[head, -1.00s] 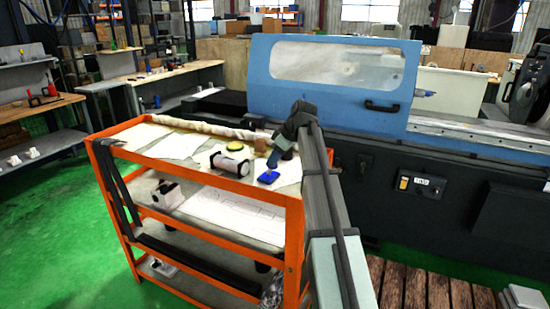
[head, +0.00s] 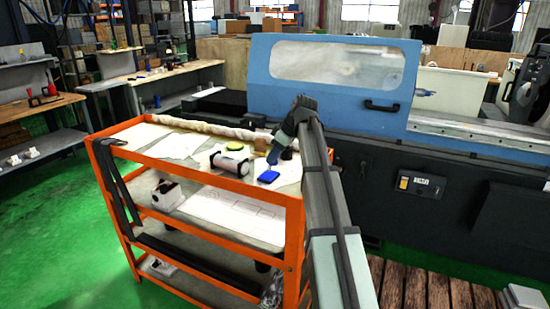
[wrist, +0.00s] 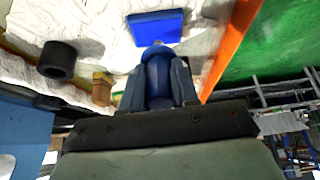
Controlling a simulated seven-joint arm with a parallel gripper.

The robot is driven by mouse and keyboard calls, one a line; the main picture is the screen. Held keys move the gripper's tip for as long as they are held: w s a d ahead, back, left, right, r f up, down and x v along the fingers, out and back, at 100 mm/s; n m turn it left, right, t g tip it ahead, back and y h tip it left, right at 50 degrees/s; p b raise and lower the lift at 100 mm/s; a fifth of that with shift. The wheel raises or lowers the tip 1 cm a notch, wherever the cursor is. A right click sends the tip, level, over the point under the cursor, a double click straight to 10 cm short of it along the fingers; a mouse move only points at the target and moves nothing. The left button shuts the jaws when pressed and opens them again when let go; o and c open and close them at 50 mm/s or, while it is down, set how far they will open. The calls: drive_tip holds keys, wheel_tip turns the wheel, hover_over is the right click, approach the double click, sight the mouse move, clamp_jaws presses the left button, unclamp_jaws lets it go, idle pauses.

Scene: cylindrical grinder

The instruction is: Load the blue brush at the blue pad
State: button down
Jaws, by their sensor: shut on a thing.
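The blue pad (head: 268,176) lies flat near the front right of the cart's top shelf. It also shows at the top of the wrist view (wrist: 156,28). My gripper (wrist: 158,92) is shut on the blue brush (wrist: 158,68), with a finger on each side of its rounded blue body. In the head view the brush (head: 273,154) hangs below my gripper (head: 281,142), just behind the pad. The brush's pale tip points at the pad's near edge in the wrist view. I cannot tell whether they touch.
The wrist view shows a black cylinder (wrist: 57,60) and a brown block (wrist: 103,88) nearby. The blue-doored grinder (head: 330,100) stands behind.

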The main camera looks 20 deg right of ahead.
drive_tip(key=shift+r, duration=2.8)
